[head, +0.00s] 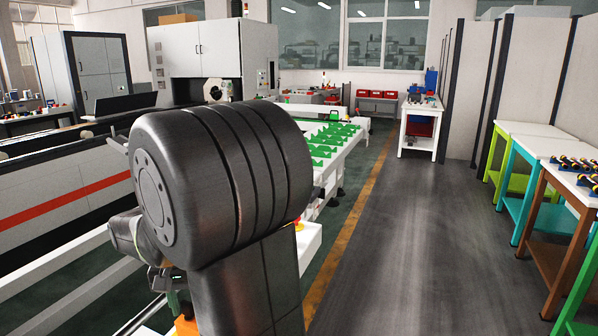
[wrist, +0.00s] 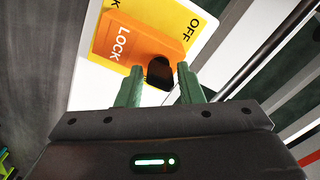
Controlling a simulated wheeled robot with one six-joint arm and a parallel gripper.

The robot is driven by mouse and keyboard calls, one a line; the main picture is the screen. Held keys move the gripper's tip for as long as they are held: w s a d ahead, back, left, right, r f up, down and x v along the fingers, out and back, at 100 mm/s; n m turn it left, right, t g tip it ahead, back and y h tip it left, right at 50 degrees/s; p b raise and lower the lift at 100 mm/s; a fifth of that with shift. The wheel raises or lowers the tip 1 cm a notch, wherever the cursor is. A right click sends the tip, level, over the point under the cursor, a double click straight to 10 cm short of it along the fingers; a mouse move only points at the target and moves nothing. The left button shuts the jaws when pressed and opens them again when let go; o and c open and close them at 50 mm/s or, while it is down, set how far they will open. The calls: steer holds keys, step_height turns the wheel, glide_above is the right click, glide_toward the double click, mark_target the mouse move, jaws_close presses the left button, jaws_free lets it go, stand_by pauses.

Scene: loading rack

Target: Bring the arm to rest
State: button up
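My arm's large dark joint fills the middle of the head view and hides much of what is behind it. In the wrist view my gripper (wrist: 160,70) has its two green fingers apart, with nothing visibly clamped between them. Just beyond the fingertips is an orange piece (wrist: 122,38) marked LOCK, with a black part (wrist: 160,73) at its end, seen between the fingers. It lies over a yellow panel (wrist: 190,22) marked OFF. I cannot tell whether the fingers touch the black part. The fingers cannot be made out clearly in the head view.
A white rack (head: 345,153) with green holders runs behind my arm. A machine with a red stripe (head: 75,203) stands left. Workbenches (head: 535,129) line the right side, and a white cart (head: 421,107) stands farther back. The dark floor (head: 425,235) between rack and benches is clear.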

steer(key=m+b, duration=0.1)
steer(key=m, duration=0.4)
steer(key=shift+m, duration=0.8)
